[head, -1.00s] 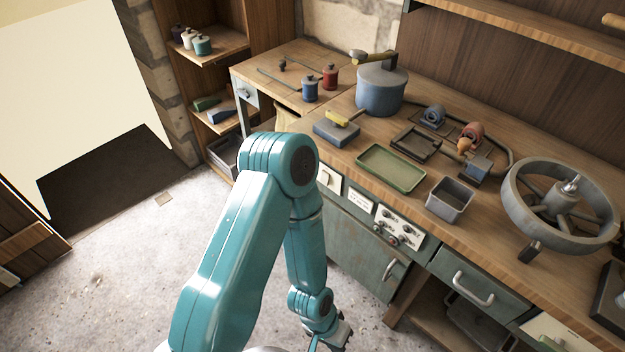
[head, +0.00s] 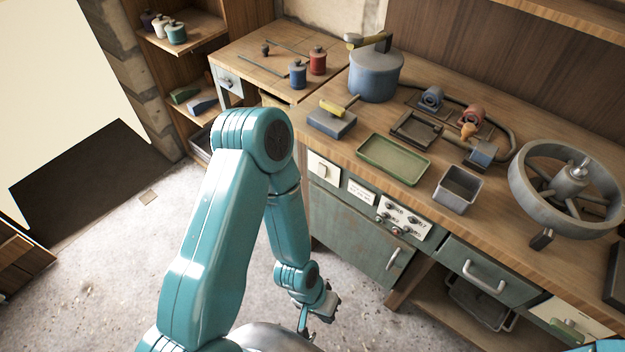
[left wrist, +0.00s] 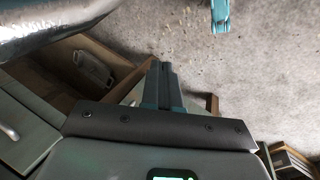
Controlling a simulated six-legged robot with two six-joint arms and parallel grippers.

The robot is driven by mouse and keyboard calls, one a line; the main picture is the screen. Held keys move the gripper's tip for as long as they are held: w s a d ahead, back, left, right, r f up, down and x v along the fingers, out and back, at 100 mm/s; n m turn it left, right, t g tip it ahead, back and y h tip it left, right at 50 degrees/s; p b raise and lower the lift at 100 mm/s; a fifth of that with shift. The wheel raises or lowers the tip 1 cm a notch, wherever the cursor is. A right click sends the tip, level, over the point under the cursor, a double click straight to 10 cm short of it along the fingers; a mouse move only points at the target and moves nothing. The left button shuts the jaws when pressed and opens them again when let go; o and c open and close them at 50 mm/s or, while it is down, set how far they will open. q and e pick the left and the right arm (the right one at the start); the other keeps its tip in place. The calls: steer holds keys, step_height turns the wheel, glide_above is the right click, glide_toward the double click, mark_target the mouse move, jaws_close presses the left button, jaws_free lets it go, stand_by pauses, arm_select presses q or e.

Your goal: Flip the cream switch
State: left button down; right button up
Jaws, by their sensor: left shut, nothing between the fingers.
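The cream switch (head: 322,169) is a small pale plate with a raised middle on the green front of the workbench, just below the worktop edge. It is in plain sight in the head view, to the right of my left arm's upper links. My left gripper (head: 303,322) hangs low over the floor, below the switch and well apart from it. In the left wrist view its fingers (left wrist: 163,86) are together and empty. The switch cannot be made out in the left wrist view. My right gripper is out of view.
Right of the switch are a label plate (head: 361,191) and a panel of knobs (head: 403,217). A cabinet door handle (head: 393,260) and a drawer handle (head: 483,278) stick out below. The worktop holds a green tray (head: 393,160) and a grey bin (head: 456,189). Open floor lies before the bench.

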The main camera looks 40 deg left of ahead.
mark_target(321, 176)
arm_select(q)
steer(key=w+a+f+n+t+b, duration=0.3)
steer(key=w+a+n+t+b, duration=0.4)
steer(key=w+a+b, duration=0.3)
steer(key=w+a+r+n+t+y+b, duration=0.1)
steer(key=w+a+r+n+t+b, duration=0.1)
steer(key=a, duration=0.5)
steer(key=w+a+r+n+t+y+b, duration=0.1)
steer(key=w+a+r+n+t+b, duration=0.1)
steer(key=a+r+n+t+b, duration=0.3)
step_height(321, 176, up, 2)
steer(key=shift+w+a+r+n+t+y, duration=0.2)
steer(key=shift+w+a+n+t+y, duration=0.15)
steer(key=shift+a+t, duration=0.65)
steer(key=w, duration=0.4)
steer(key=w+f+b, duration=0.1)
steer(key=w, duration=0.4)
steer(key=w+d+f, duration=0.1)
steer(key=w, duration=0.4)
steer(key=shift+s, duration=0.1)
steer(key=shift+f+b, duration=0.1)
steer(key=shift+b, duration=0.2)
